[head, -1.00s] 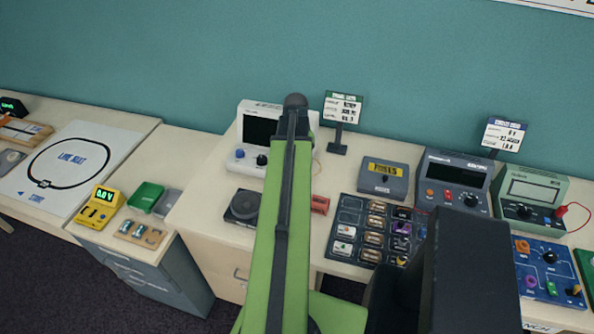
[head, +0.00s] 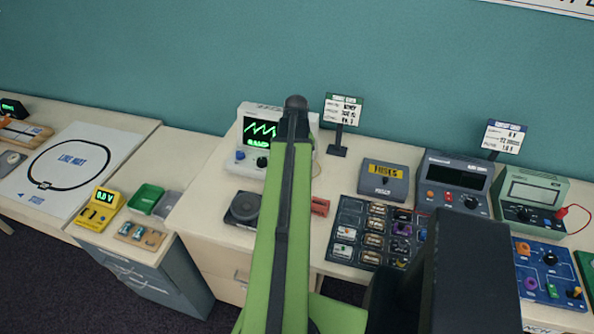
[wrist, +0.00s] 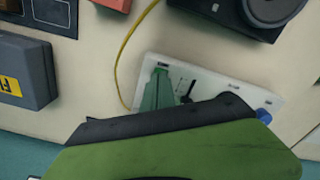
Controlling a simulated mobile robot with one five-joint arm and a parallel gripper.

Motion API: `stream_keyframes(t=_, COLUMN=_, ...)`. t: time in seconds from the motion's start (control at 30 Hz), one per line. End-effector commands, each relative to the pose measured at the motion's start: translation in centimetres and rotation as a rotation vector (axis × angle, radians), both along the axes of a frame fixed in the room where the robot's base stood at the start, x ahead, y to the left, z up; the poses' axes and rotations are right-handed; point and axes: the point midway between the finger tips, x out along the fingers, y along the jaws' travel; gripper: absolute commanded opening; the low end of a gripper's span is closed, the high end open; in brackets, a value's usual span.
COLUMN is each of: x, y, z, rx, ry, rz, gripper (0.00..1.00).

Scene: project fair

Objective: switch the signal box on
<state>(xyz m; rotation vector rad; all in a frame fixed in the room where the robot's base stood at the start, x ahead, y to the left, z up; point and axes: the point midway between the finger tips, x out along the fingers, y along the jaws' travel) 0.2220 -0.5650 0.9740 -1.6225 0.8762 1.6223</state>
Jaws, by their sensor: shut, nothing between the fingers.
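The signal box (head: 247,160) is a white box with a dark screen (head: 260,132) and a blue knob in the head view. Its screen is lit with a green zigzag trace and green lettering below it. My green arm covers its right part. The wrist view shows the box's white front (wrist: 210,92) upside down, with a black lever (wrist: 187,92), a green part and a blue knob. My gripper (wrist: 168,118) is shut and empty, and its dark edge overlaps the box in that view. I cannot tell if it touches.
A round dark device (head: 243,207) and a red block (head: 320,206) stand in front of the box. A yellow wire (wrist: 122,60) runs beside it. A grey box with a yellow label (head: 383,180) and a component board (head: 365,228) are to the right.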

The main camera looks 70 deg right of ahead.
Motion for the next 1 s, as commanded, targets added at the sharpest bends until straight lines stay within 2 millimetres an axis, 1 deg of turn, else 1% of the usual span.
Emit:
stream_keyframes(t=0.03, x=0.0, y=0.0, z=1.0, rx=0.0, ry=0.0, rz=0.0, gripper=0.0)
stream_keyframes(t=0.1, x=0.0, y=0.0, z=1.7, rx=0.0, ry=0.0, rz=0.0, gripper=0.0)
stream_keyframes(t=0.9, x=0.0, y=0.0, z=9.1, rx=0.0, ry=0.0, rz=0.0, gripper=0.0)
stream_keyframes(t=1.0, x=0.0, y=0.0, z=9.4, rx=0.0, ry=0.0, rz=0.0, gripper=0.0)
